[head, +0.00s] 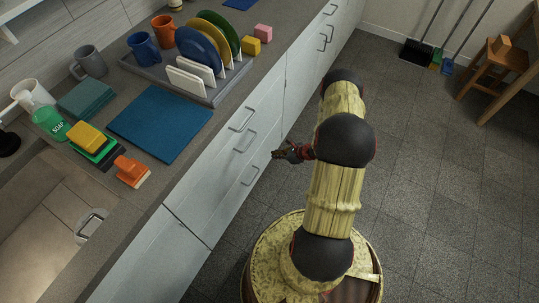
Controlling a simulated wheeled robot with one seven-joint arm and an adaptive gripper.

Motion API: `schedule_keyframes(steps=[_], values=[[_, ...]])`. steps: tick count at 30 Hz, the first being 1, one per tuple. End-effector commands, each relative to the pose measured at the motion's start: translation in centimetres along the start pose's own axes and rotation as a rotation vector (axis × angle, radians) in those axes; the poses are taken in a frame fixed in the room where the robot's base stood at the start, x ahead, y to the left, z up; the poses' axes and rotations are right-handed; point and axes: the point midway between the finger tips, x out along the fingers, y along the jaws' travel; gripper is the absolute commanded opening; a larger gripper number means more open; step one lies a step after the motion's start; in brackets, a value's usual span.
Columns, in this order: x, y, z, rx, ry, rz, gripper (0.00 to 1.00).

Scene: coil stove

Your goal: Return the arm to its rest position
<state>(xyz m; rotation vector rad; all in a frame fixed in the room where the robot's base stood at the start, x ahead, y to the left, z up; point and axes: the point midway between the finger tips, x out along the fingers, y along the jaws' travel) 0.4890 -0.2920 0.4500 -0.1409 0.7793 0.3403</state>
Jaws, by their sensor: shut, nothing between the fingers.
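My arm, with yellow wood-like links and dark round joints, rises from my base at the lower middle of the head view. My gripper (279,154) is small in the picture, shut and empty. It points left toward the white cabinet fronts (232,150), below the counter's edge. I cannot tell whether it touches them. Part of the wrist is hidden behind the arm's dark joint.
Drawer handles (241,119) stick out. The floor (450,190) to the right is clear; a wooden stool (497,65) stands far right.

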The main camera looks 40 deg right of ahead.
Motion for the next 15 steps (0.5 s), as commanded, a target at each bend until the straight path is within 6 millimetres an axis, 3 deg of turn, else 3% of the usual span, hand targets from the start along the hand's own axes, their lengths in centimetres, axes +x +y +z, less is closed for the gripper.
schedule_keyframes(steps=[1, 6, 15], values=[[-1.4, 0.0, 0.1, 0.004, 0.001, -0.002, 0.00], [-3.8, 0.1, 0.0, 0.004, 0.001, 0.000, 0.00], [-4.9, 0.1, -0.2, 0.003, 0.002, 0.001, 0.00]])
